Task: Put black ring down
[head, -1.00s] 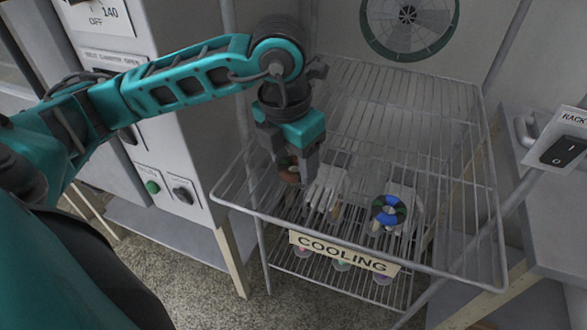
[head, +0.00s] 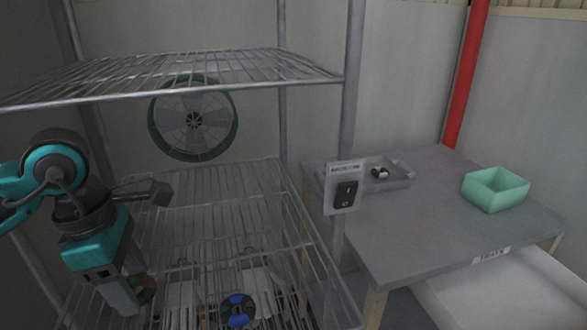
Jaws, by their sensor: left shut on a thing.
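My left gripper (head: 132,298) is at the lower left, pointing down over the wire cooling rack (head: 215,215). It is shut on a small round thing (head: 146,290) with dark, brownish and greenish parts. The fingers hide much of this thing, so I cannot tell whether it is the black ring or whether it touches the rack. A ring with blue and dark segments (head: 238,310) sits to the right on the rack, apart from the gripper. My right gripper is not in view.
An upper wire shelf (head: 190,72) hangs above, with a round fan (head: 194,119) behind. A switch panel (head: 343,188) is on the rack's right post. A grey table (head: 420,225) stands right, with a grey tray (head: 398,184) and green box (head: 495,189); its middle is clear.

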